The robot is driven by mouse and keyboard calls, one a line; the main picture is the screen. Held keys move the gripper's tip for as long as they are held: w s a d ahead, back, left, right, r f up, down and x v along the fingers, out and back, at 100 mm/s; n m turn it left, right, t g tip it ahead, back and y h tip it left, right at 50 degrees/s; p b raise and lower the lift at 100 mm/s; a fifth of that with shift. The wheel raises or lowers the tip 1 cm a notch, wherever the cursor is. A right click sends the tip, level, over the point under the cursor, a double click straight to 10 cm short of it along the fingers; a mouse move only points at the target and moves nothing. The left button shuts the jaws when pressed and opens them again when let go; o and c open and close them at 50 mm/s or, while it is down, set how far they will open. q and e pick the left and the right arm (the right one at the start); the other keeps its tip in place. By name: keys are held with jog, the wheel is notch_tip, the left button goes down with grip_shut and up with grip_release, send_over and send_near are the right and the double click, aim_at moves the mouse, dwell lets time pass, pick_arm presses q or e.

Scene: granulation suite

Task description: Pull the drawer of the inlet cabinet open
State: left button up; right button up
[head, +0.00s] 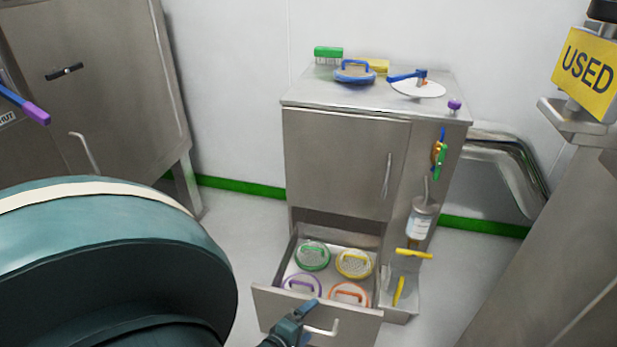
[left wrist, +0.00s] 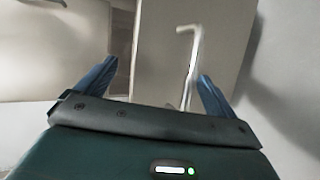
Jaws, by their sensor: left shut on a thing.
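The inlet cabinet (head: 338,165) is a steel cabinet with an upper door that is closed. Its drawer (head: 345,320) below is pulled well out, and its inside shows from above. Several round pieces with green, yellow, purple and orange rims and handles lie in it. My left gripper (head: 306,312) is at the drawer front, shut on the drawer handle (head: 325,330), a pale bent bar that partly shows beside it. In the left wrist view the handle (left wrist: 190,55) rises between the two blue fingers. My right gripper is not in view.
On the cabinet top (head: 320,97) are a blue-handled disc (head: 355,73), a green brush (head: 328,53) and a white disc (head: 418,88). A bottle (head: 420,218) and yellow tools hang at its right side. Another steel cabinet (head: 100,80) stands at left. Floor (head: 235,225) between them is clear.

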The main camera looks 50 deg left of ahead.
pick_arm(q)
jog(key=shift+w+a+r, duration=0.1)
jog(key=shift+a+r, duration=0.05)
jog(key=shift+r, duration=0.65)
jog(key=c, duration=0.7)
jog(key=shift+s, duration=0.35)
jog(key=shift+c, duration=1)
jog(key=s+d+r+p, duration=0.1)
jog(key=s+p, duration=0.1)
jog(key=s, duration=0.5)
jog(key=s+d+p, duration=0.1)
jog(key=s+p, duration=0.1)
jog(key=s, duration=0.4)
jog(key=shift+s+d+r, duration=0.3)
jog(key=shift+s+r, duration=0.05)
